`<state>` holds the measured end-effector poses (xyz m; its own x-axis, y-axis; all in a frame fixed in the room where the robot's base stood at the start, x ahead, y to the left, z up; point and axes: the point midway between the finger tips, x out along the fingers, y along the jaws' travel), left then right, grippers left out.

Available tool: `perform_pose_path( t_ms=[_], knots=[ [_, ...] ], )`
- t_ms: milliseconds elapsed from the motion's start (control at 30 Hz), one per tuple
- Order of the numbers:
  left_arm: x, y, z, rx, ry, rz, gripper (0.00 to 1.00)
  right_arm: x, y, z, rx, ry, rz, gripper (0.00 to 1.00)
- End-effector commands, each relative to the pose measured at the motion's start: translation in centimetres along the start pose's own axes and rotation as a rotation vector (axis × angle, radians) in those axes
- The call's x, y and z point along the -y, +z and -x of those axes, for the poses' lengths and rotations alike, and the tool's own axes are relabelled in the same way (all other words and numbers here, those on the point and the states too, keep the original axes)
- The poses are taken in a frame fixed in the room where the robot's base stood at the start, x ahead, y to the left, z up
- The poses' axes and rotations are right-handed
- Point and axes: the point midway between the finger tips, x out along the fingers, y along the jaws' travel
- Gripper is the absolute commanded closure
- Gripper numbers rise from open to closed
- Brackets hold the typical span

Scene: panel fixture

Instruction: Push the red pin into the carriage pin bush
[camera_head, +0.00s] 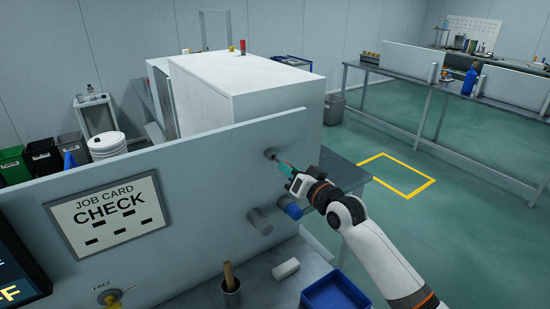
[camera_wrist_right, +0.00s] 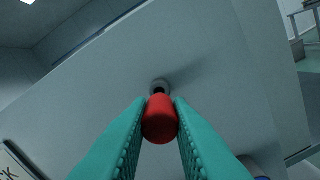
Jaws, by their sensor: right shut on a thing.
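The red pin (camera_wrist_right: 160,121) is between the teal fingers of my right gripper (camera_head: 286,168), which is shut on it. In the head view the pin shows only as a thin bit of red at the fingertips. The carriage pin bush (camera_head: 270,153) is a short grey round boss on the upright panel, just ahead of the fingertips. In the right wrist view the bush (camera_wrist_right: 160,86) shows a dark hole right beyond the pin, whose near end hides its lower part. I cannot tell whether the pin's tip touches the bush. My left gripper is out of view.
The grey panel (camera_head: 200,190) carries a job card reading CHECK (camera_head: 107,213), a grey stub (camera_head: 259,221), a blue-ended stub (camera_head: 291,209) and a yellow knob (camera_head: 109,297).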

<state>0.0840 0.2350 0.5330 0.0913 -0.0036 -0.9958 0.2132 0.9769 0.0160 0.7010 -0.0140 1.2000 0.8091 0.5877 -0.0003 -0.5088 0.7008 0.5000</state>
Motion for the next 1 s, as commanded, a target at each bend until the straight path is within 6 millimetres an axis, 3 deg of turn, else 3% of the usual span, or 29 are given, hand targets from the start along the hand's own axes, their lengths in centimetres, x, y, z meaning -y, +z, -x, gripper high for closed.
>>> perform_pose_path(
  t_ms=[600,967,1000],
  knots=[
    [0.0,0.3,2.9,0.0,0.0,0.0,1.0,-0.1,0.1,4.5,0.0,0.0,-0.001,1.0],
    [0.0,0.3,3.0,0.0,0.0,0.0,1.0,0.0,0.0,5.0,0.001,0.0,0.0,1.0],
    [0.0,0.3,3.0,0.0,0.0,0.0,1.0,0.0,0.0,5.0,0.001,0.0,0.0,0.88]
  ],
)
